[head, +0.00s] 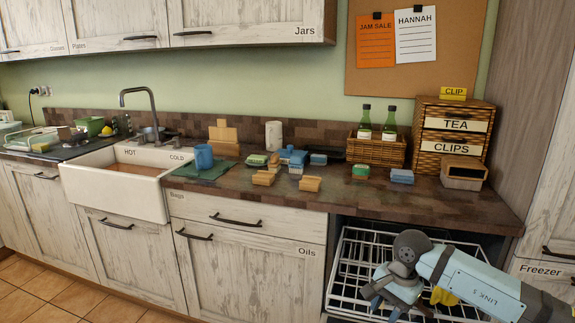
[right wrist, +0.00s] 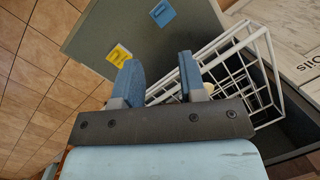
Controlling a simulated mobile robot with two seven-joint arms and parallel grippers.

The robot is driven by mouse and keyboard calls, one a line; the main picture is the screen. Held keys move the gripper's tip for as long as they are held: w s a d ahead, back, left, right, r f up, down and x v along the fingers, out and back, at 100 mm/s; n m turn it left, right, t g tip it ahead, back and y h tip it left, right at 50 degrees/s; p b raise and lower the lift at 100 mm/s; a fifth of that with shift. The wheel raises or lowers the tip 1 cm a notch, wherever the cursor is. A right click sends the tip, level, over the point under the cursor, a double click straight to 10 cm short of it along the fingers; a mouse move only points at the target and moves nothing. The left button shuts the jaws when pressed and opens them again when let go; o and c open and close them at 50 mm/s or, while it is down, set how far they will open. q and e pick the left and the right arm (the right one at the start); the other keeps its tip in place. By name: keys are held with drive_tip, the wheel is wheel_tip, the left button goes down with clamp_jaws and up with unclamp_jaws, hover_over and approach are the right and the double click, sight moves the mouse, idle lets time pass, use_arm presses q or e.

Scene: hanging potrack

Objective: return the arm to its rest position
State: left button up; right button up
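My right arm (head: 470,285) reaches in from the right over the open dishwasher. My right gripper (head: 383,303) is above the white wire rack (head: 350,258). In the right wrist view its two blue-grey fingers (right wrist: 159,80) stand apart with nothing between them. The rack's corner (right wrist: 235,60) shows just beyond the fingers there. My left arm and gripper are not in view.
The grey dishwasher door (right wrist: 105,30) is lowered and carries a yellow item (right wrist: 119,55) and a blue item (right wrist: 162,13). The countertop (head: 330,205) above holds a blue mug (head: 204,157), blocks and a bottle basket (head: 376,151). Tiled floor (right wrist: 35,90) lies left of the door.

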drive_tip(key=s+a+m+t+y, duration=0.3)
drive_tip(key=s+a+m+y, duration=1.05)
drive_tip(key=m+y, duration=0.2)
drive_tip(key=s+d+f+m+t+h, duration=0.2)
drive_tip(key=d+f+m+t+h, duration=0.3)
drive_tip(key=m, duration=0.8)
drive_tip(key=s+d+f+m+t+h, duration=0.25)
drive_tip(key=d+m+t, duration=0.4)
drive_tip(key=m, duration=0.75)
drive_tip(key=s+d+f+m+g+h, duration=0.4)
drive_tip(key=s+d+f+m+h, duration=0.3)
drive_tip(key=s+m, duration=0.45)
drive_tip(key=w+a+r+m+t, duration=0.1)
drive_tip(key=w+a+m+t, duration=0.15)
drive_tip(key=a+m, duration=0.55)
use_arm(q)
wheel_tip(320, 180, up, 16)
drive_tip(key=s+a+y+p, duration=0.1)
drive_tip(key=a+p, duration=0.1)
drive_tip(key=p, duration=2.4)
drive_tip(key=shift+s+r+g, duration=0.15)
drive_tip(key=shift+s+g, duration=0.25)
use_arm(e)
wheel_tip(320, 180, up, 17)
drive_tip(key=s+n+g, duration=0.1)
drive_tip(key=n, duration=0.1)
drive_tip(key=shift+s+n+g, duration=0.2)
drive_tip(key=shift+n+g, duration=0.1)
